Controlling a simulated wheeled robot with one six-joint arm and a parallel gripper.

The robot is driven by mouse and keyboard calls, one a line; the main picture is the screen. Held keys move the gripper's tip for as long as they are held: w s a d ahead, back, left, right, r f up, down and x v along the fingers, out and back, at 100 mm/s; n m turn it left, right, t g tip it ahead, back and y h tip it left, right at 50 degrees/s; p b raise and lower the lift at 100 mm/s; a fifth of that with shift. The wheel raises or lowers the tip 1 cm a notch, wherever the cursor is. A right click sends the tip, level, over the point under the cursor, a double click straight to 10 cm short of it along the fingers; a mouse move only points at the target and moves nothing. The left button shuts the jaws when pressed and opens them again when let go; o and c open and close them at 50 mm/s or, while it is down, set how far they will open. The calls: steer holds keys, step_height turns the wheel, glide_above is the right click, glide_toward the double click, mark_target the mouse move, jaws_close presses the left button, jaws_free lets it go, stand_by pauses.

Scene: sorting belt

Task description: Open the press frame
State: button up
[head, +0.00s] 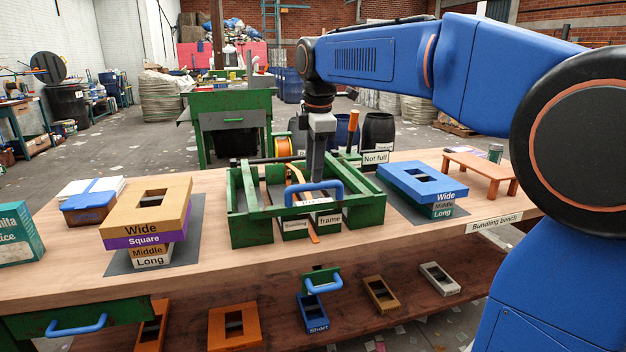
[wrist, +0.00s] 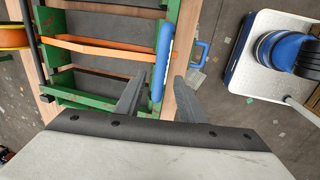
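The press frame (head: 250,228) is a green open-topped frame on the bench, labelled "Bundling" and "frame". A blue bar handle (head: 314,188) crosses its front, and an orange strap (head: 294,180) runs through it. My gripper (head: 316,178) points down over the frame close to the handle; its fingertips are partly hard to make out there. In the wrist view, my gripper (wrist: 160,84) has its two dark fingers apart. The blue handle (wrist: 163,55) appears between them, with no finger clearly touching it. The green frame (wrist: 60,78) lies at left.
Stacked sleeves stand on dark mats left (head: 146,215) and right (head: 422,182) of the frame. A "Not full" sign (head: 376,158) and an orange-handled lever (head: 352,128) stand behind it. A small wooden stand (head: 481,166) is at right. The bench top (head: 215,262) is clear in front.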

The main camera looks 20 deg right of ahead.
steer(key=shift+w+f, duration=0.2)
steer(key=shift+f, duration=0.85)
steer(key=shift+w+f, duration=0.2)
steer(key=shift+f, duration=0.8)
jaws_close()
